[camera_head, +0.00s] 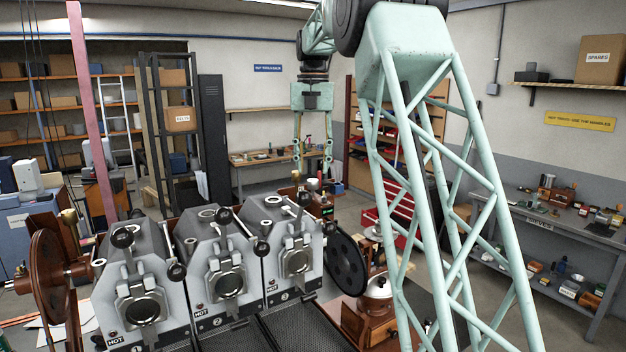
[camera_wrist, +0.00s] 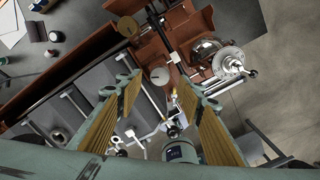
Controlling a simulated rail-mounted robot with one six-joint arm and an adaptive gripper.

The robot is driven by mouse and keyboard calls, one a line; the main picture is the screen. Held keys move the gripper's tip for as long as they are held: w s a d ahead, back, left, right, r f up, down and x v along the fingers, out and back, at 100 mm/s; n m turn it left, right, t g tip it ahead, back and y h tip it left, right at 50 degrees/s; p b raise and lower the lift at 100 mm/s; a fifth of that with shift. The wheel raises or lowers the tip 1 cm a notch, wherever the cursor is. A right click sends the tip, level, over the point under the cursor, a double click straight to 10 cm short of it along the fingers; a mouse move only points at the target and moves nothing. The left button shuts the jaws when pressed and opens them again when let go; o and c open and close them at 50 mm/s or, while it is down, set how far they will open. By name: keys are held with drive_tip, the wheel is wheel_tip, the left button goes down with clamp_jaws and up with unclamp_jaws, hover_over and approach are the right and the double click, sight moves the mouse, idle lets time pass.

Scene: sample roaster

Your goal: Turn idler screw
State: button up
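My gripper (camera_head: 312,163) hangs pointing down behind the roaster, its two fingers apart with nothing visible between them. In the wrist view my gripper (camera_wrist: 160,82) shows two spread fingers with ridged yellow-brown pads. The sample roaster (camera_head: 228,262) has three grey drum housings with black-knobbed levers. I cannot tell which part is the idler screw. The gripper appears apart from the machine.
A brown flywheel (camera_head: 50,270) stands at the roaster's left and a black wheel (camera_head: 346,264) at its right. A reddish upright post (camera_head: 92,105) rises at left. A grinder-like metal device (camera_wrist: 228,62) sits on the brown frame. A workbench (camera_head: 570,228) stands at right.

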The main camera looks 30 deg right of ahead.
sight(313, 180)
drive_tip(key=shift+f, duration=2.3)
drive_tip(key=c, duration=0.9)
